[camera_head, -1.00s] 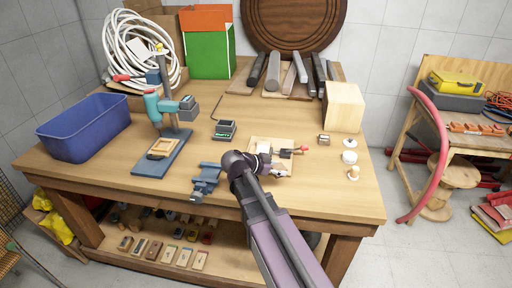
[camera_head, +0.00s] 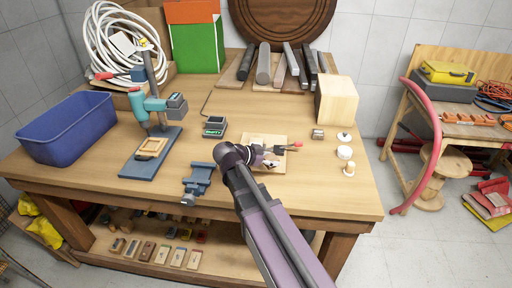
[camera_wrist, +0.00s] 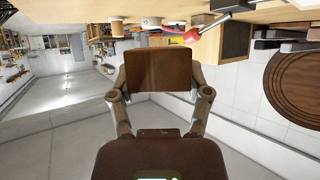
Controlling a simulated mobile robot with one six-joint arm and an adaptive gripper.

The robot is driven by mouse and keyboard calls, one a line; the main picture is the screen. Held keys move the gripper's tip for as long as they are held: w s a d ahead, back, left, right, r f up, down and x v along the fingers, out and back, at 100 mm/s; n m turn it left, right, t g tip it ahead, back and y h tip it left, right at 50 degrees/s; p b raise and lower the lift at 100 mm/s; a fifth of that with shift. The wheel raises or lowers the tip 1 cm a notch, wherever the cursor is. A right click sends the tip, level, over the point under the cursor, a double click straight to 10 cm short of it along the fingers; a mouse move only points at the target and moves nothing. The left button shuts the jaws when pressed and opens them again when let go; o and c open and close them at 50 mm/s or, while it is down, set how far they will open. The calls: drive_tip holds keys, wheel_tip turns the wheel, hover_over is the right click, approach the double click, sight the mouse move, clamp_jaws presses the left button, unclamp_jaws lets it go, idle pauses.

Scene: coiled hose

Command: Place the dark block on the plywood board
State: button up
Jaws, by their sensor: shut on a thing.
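The plywood board (camera_head: 279,139) lies flat near the front middle of the workbench in the head view. My gripper (camera_head: 268,157) is low over the board and hides part of it. In the wrist view my gripper (camera_wrist: 158,88) is shut on a dark brown block (camera_wrist: 158,68), held between its two fingers. The block cannot be made out clearly in the head view. I cannot tell whether it touches the board.
A red-tipped tool (camera_head: 290,147) lies at the board's right side. A blue vise (camera_head: 198,181) is to the left, a small dark device (camera_head: 214,127) behind. Small round pieces (camera_head: 345,152) and a pale wood box (camera_head: 338,100) are to the right.

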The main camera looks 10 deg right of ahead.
drive_tip(key=w+d+r+n+t+p, duration=0.1)
drive_tip(key=w+d, duration=0.4)
drive_tip(key=d, duration=0.4)
drive_tip(key=shift+w+d+n+t, duration=0.3)
drive_tip(key=shift+d, duration=0.1)
drive_tip(key=w+a, duration=0.3)
drive_tip(key=w+a+f+b, duration=0.1)
drive_tip(key=w+a, duration=0.2)
drive_tip(key=a, duration=0.1)
drive_tip(key=w+a, duration=0.3)
drive_tip(key=a, duration=0.1)
drive_tip(key=shift+w+a+f, duration=0.15)
drive_tip(key=shift+w, duration=0.1)
drive_tip(key=shift+w+a, duration=0.35)
drive_tip(key=shift+w, duration=0.05)
drive_tip(key=shift+a+f+b, duration=0.15)
drive_tip(key=shift+f+b, duration=0.2)
drive_tip(key=shift+b, duration=0.15)
wheel_tip(320, 180, down, 3)
drive_tip(key=b, duration=0.3)
drive_tip(key=shift+f, duration=0.1)
